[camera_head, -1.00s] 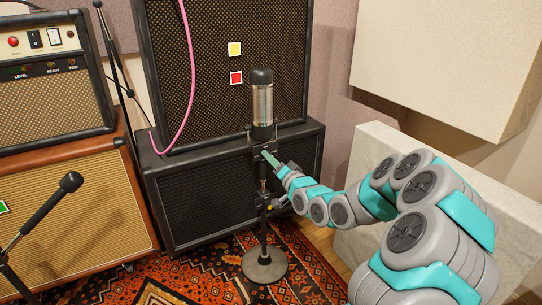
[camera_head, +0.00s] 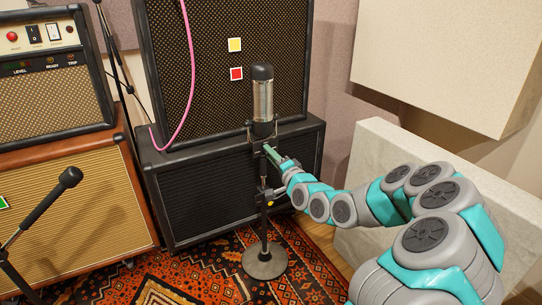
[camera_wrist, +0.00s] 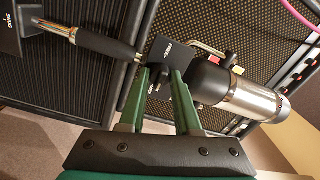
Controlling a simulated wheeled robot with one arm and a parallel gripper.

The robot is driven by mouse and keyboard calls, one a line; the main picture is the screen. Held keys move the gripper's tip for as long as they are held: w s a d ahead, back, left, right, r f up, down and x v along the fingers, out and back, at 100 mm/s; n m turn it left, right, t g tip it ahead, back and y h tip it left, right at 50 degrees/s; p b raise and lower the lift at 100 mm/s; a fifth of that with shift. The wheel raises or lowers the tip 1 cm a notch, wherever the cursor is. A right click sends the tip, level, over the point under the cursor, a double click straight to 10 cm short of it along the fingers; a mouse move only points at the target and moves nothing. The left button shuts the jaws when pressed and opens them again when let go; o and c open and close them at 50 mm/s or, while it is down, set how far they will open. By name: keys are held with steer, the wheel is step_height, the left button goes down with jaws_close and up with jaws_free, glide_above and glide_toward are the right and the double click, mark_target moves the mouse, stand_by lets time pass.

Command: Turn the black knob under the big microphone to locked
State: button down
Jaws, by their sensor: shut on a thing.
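The big microphone (camera_head: 263,95) has a silver body and a black top and stands upright on a stand with a round base (camera_head: 265,262). It lies sideways in the wrist view (camera_wrist: 235,92). Beside its lower end is a black bracket plate (camera_wrist: 170,52) with small white lettering, perhaps "FREE". The black knob (camera_wrist: 158,84) sits at this plate, between the green fingers of my gripper (camera_wrist: 160,76). My gripper is shut on the knob, whose sides the fingers partly hide. In the head view my gripper (camera_head: 270,152) reaches the stand just below the microphone from the right.
Black speaker cabinets (camera_head: 230,185) stand close behind the stand. A smaller microphone (camera_head: 69,178) on a stand is at the left, before a brown amp (camera_head: 85,200). A pale block (camera_head: 390,170) stands at the right, behind my arm. A patterned rug (camera_head: 200,275) covers the floor.

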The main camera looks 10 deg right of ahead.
steer(key=c, duration=0.6)
jaws_free()
steer(key=v, duration=0.7)
steer(key=shift+s+b, duration=0.35)
steer(key=shift+b, duration=0.1)
steer(key=shift+d, duration=0.1)
